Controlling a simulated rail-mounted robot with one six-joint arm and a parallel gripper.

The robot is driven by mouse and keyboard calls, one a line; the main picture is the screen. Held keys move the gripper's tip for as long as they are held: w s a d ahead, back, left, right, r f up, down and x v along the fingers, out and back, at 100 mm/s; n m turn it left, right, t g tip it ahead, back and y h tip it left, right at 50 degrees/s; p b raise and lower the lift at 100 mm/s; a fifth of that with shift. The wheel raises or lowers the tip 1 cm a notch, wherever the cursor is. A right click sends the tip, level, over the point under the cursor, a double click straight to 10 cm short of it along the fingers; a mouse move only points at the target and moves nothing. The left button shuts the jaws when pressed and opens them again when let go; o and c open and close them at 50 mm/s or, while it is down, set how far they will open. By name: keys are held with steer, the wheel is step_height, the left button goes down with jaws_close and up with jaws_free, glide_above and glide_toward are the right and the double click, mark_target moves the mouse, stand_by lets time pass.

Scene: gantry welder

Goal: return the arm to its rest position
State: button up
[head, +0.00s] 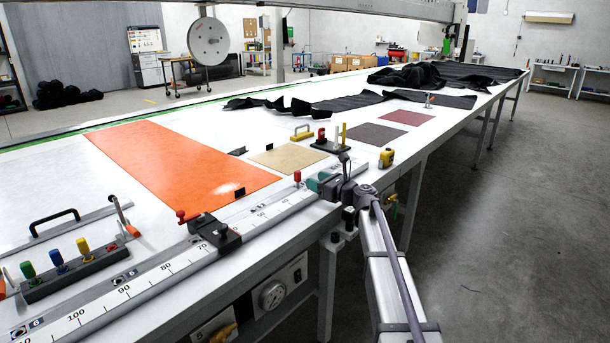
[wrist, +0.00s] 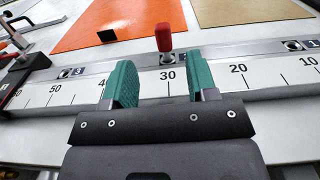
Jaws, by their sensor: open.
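My gripper (wrist: 160,83) has teal finger pads, which stand apart with nothing between them in the wrist view. It is over the numbered ruler rail (wrist: 60,97) along the table's front edge, near the 30 mark. A small red-topped knob (wrist: 164,38) stands on the rail just beyond the fingertips, in line with the gap. I cannot tell how far it is from the pads. In the head view my gripper (head: 317,182) is at the table's edge, beside the same red knob (head: 297,177), partly hidden by its own wrist.
An orange sheet (head: 175,160) and a tan sheet (head: 288,158) lie on the white table. A black clamp (head: 216,232) sits on the rail to the left. A yellow block (head: 386,158) and a black stand (head: 331,146) are close beyond my gripper. Open floor (head: 510,230) lies to the right.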

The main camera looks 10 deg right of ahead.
steer(key=s+a+n+g+p, duration=0.1)
steer(key=s+a+n, duration=0.1)
steer(key=s+a+n+g+p, duration=0.1)
steer(key=s+n, duration=0.1)
steer(key=s+a+n+g+p, duration=0.1)
steer(key=s+a, duration=0.1)
steer(key=s, duration=0.1)
steer(key=shift+a+r+n, duration=0.15)
steer(key=shift+a+n, duration=0.15)
steer(key=shift+n, duration=0.1)
steer(key=s+a+f+n+g+h+p, duration=0.1)
steer(key=s+a+f+n+g+p, duration=0.15)
steer(key=s+n, duration=0.35)
steer(key=s+a+f+n+g+h+p, duration=0.1)
steer(key=s+a+n+g+h+p, duration=0.2)
steer(key=s, duration=0.5)
steer(key=s+d+f+n+g+h+p, duration=0.1)
steer(key=s+d+n+g+h, duration=0.1)
steer(key=s+n, duration=0.4)
steer(key=s+d+f+n+g+h+p, duration=0.1)
steer(key=s+d+n+g+h, duration=0.2)
steer(key=s, duration=1.2)
steer(key=n+h, duration=0.2)
steer(key=n, duration=0.2)
steer(key=shift+d+f, duration=0.2)
steer(key=shift+d, duration=0.2)
